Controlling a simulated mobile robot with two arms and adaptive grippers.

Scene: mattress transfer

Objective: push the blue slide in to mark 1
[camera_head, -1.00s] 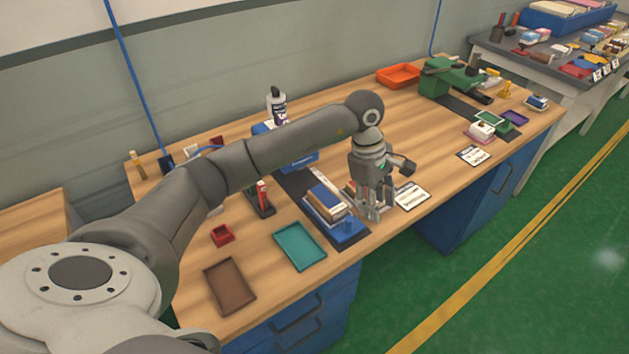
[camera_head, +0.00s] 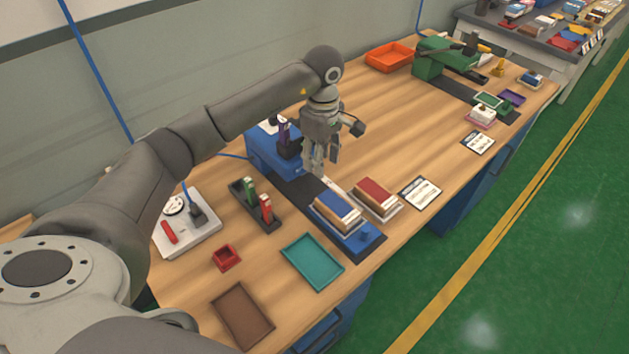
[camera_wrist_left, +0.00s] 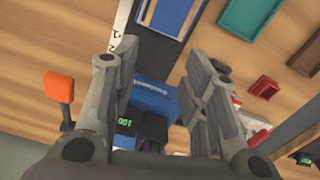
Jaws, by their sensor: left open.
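The blue slide (camera_head: 367,245) lies at the front end of a dark track (camera_head: 298,187), with a blue-covered block (camera_head: 335,208) on top and a small knob at its front corner. The blue machine (camera_head: 262,152) stands at the track's back end. A white scale strip (camera_head: 334,186) runs along the track; in the left wrist view its figures (camera_wrist_left: 116,38) show small. My left gripper (camera_head: 314,170) is open and empty, above the track between machine and slide. In the left wrist view its fingers (camera_wrist_left: 165,62) are apart, with the slide (camera_wrist_left: 165,28) beyond them. My right gripper is not in view.
A red-covered block (camera_head: 376,194) stands right of the slide, beside a white label card (camera_head: 420,193). A teal tray (camera_head: 312,261), brown tray (camera_head: 243,314) and dark holder (camera_head: 255,204) lie left. A green machine (camera_head: 440,62) stands far back. The table's middle right is clear.

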